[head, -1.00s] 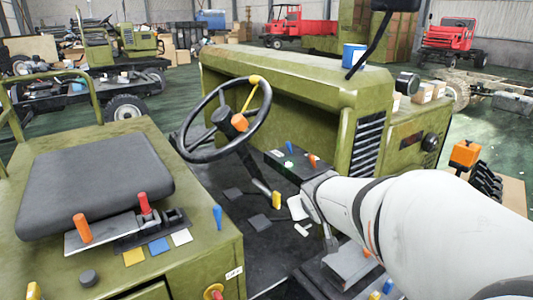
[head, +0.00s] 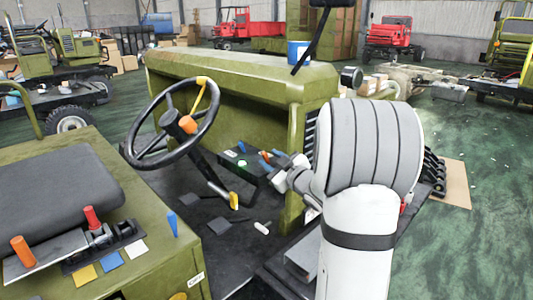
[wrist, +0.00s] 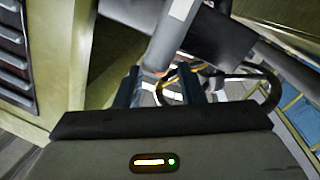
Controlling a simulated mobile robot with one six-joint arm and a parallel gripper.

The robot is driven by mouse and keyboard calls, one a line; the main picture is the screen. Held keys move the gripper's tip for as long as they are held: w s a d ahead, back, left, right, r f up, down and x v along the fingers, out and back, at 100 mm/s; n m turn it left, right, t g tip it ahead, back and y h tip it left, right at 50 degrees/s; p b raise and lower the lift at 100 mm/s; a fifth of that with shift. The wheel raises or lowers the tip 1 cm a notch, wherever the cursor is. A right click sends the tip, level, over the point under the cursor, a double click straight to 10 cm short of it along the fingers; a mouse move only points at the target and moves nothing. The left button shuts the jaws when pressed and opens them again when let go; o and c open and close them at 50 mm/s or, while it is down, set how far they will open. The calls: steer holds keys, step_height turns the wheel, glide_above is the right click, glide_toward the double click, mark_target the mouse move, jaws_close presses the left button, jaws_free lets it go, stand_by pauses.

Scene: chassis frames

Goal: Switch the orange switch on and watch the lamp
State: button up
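The dark control box (head: 250,170) sits beside the steering column, left of my arm. On it are an orange switch (head: 265,156), a blue lever (head: 241,147) and a green lamp (head: 242,162) that looks brightly lit. My gripper (head: 274,157) is at the right end of the box, close to the orange switch; I cannot tell if they touch. In the wrist view my gripper (wrist: 163,78) has its two dark fingers apart, with no object clearly held. A small orange patch shows near the fingertips there, too blurred to name.
The steering wheel (head: 171,124) with an orange knob stands left of the box. The green hood (head: 240,75) rises behind it. The seat (head: 55,195) and a side console with red and orange levers are at left. A yellow pedal (head: 234,200) is below.

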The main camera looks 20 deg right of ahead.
mark_target(267, 156)
steer(key=shift+w+a+p, duration=0.2)
steer(key=shift+w, duration=0.85)
steer(key=shift+w+a+p, duration=0.2)
steer(key=shift+w, duration=0.85)
steer(key=shift+c, duration=0.4)
